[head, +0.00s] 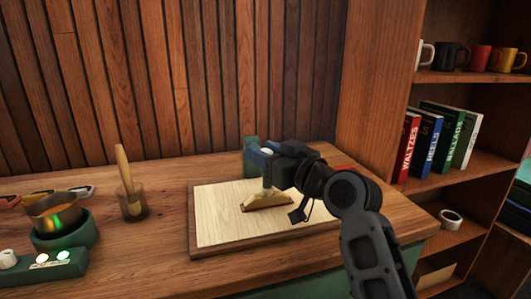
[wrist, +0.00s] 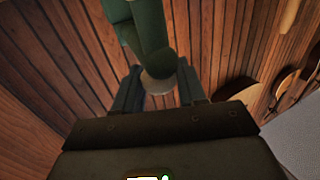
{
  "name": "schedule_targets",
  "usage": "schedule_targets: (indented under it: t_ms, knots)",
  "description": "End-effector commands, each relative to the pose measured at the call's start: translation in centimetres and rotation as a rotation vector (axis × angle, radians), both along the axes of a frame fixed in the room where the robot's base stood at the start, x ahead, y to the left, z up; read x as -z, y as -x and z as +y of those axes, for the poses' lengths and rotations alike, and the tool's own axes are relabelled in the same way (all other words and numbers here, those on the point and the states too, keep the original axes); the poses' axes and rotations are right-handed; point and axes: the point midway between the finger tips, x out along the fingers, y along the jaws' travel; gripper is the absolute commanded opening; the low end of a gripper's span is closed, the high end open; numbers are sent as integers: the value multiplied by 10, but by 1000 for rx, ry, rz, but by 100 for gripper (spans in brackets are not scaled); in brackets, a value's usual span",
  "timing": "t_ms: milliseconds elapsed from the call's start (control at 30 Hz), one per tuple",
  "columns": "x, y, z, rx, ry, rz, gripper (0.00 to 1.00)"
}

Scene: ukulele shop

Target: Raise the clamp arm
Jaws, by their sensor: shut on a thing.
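The green clamp (head: 250,157) stands at the back edge of a pale wooden board (head: 222,215). My gripper (head: 268,153) is at the clamp, above the board, and hides much of the clamp arm. My gripper is shut on the clamp arm. A tan wedge-shaped piece (head: 266,201) lies on the board just below the gripper. Whether the clamp touches this piece is hard to tell.
A glue pot (head: 56,212) sits in a green heater with a control box (head: 45,264) at left. A jar with a brush (head: 131,200) stands between it and the board. Shelves with books (head: 435,140) and mugs (head: 452,54) rise at right. The wooden wall is close behind.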

Motion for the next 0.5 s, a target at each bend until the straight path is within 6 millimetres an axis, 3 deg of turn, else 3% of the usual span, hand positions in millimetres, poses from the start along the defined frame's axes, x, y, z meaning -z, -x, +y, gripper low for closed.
schedule_targets:
  t_ms: [100, 500]
  knots:
    - [0, 0, 0, 0, -1, 1, 0]
    - [-6, 0, 0, -1, 5, 20, 0]
